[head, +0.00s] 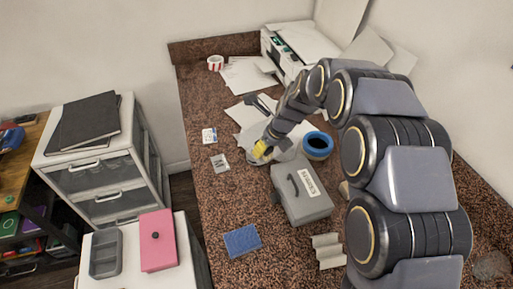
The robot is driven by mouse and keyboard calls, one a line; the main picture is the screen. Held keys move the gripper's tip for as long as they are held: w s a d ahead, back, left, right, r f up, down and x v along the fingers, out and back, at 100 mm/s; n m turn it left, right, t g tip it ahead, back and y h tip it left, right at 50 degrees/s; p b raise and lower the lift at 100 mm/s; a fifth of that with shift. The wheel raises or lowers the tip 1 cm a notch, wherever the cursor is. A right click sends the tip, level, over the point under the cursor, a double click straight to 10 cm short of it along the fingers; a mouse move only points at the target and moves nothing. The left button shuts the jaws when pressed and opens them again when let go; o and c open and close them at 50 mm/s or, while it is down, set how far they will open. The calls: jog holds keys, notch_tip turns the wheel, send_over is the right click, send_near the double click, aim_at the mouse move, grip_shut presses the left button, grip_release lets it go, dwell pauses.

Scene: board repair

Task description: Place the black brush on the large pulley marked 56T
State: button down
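My gripper (264,147) is at the end of my arm, near the middle of the table. A small yellow piece (260,149) is at its tip; I cannot tell whether it is held or lies behind. A round grey thing (285,155) shows partly under the gripper, and my arm hides some of it. No 56T mark can be read on it. A dark elongated thing (260,104) lies on papers behind the gripper; I cannot tell whether it is the black brush. The finger opening is too small to see.
A grey case (318,208) with a dark handle and white label stands in front of the gripper. A blue-ringed roll (317,146) is to its right. A blue sponge-like block (242,240) lies near the front. A printer (300,42) and papers (245,76) fill the back.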

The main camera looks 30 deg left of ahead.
jog(key=w+a+f, duration=0.2)
jog(key=w, duration=0.1)
jog(key=w+a+f, duration=0.2)
jog(key=w+f, duration=0.1)
jog(key=w+a+f, duration=0.2)
jog(key=w+f, duration=0.1)
jog(key=shift+a, duration=0.35)
jog(key=shift+w+a+f, duration=0.45)
jog(key=shift+w+f, duration=0.1)
jog(key=shift+f, duration=0.05)
jog(key=shift+w+f, duration=0.1)
jog(key=shift+f, duration=1.55)
jog(key=c, duration=0.9)
grip_release()
jog(key=shift+f, duration=0.15)
jog(key=shift+o, duration=0.2)
jog(key=v, duration=1.2)
